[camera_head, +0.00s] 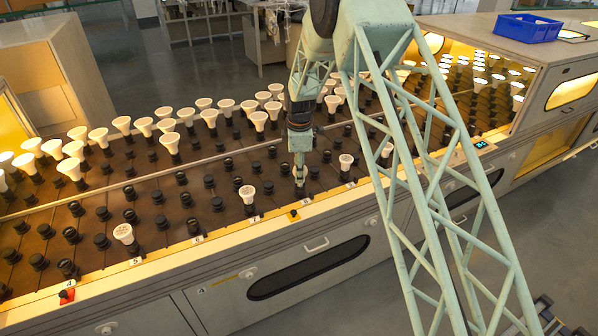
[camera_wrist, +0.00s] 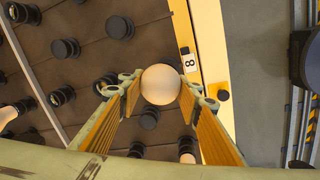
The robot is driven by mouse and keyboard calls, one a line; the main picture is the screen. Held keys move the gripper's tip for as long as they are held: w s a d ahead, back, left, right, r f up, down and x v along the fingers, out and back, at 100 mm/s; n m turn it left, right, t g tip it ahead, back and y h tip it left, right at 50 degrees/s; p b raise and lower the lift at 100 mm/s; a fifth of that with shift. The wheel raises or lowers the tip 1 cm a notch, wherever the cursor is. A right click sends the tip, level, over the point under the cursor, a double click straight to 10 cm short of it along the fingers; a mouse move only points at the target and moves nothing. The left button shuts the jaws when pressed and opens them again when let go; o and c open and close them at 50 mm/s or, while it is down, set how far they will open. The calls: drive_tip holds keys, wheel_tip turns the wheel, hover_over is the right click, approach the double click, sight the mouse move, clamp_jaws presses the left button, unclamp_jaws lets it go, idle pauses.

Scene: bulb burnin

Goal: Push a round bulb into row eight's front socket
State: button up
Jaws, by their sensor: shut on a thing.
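My gripper (camera_wrist: 160,88) is shut on a round, pale bulb (camera_wrist: 160,84), which sits between its fingertips in the wrist view. The bulb is beside the row label "8" (camera_wrist: 188,62) at the board's front edge. It hides whatever lies directly beneath it, so I cannot tell whether it touches a socket. In the head view my gripper (camera_head: 299,178) points down at the front of the board, between the front bulb by label 7 (camera_head: 247,194) and another front bulb to the right (camera_head: 345,161). The held bulb cannot be made out clearly there.
Dark empty sockets (camera_wrist: 65,48) fill much of the brown board. Many flared white bulbs (camera_head: 169,142) stand in the rear rows. A pale front rail (camera_head: 220,245) edges the board, with a small black-and-orange knob (camera_wrist: 223,95) near label 8. A blue crate (camera_head: 527,28) is at the far right.

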drive_tip(key=shift+f, duration=0.65)
drive_tip(key=o, duration=0.9)
drive_tip(key=shift+r, duration=0.15)
drive_tip(key=shift+s+d+r, duration=0.1)
drive_tip(key=shift+s+r, duration=0.2)
drive_tip(key=shift+r, duration=1.65)
drive_tip(key=shift+s+a+r, duration=0.1)
drive_tip(key=shift+s+r, duration=0.15)
drive_tip(key=shift+r, duration=1.65)
drive_tip(key=shift+s+d+r, duration=0.1)
drive_tip(key=shift+s+r, duration=0.2)
drive_tip(key=shift+r, duration=1.65)
